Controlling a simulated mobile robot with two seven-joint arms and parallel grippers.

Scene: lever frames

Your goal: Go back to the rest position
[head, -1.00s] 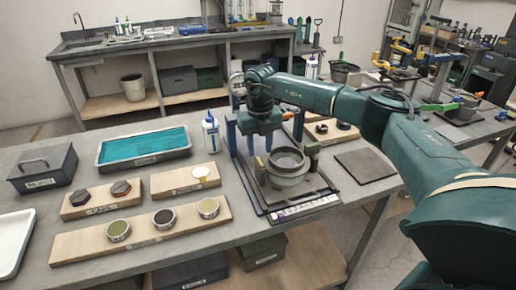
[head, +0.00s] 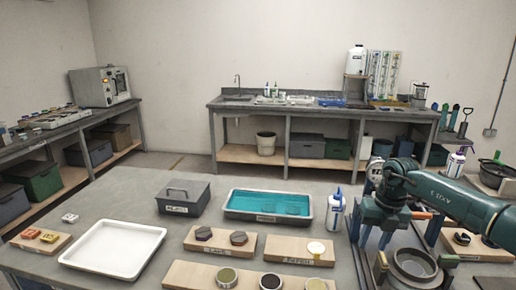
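My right gripper (head: 377,238) is at the right of the head view, at the end of my green arm. Its two blue fingers point down and stand apart with nothing visible between them. It is above the blue-posted frame on the table, behind and left of a round grey metal pot (head: 413,266) in that frame. It looks clear of the pot; whether it touches the frame I cannot tell. My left gripper is not in view.
On the table are a white tray (head: 84,252), a dark lidded box (head: 183,198), a tray of teal liquid (head: 268,205), a white bottle (head: 335,212) close left of my gripper, and wooden boards with samples (head: 215,252). Benches stand behind and left.

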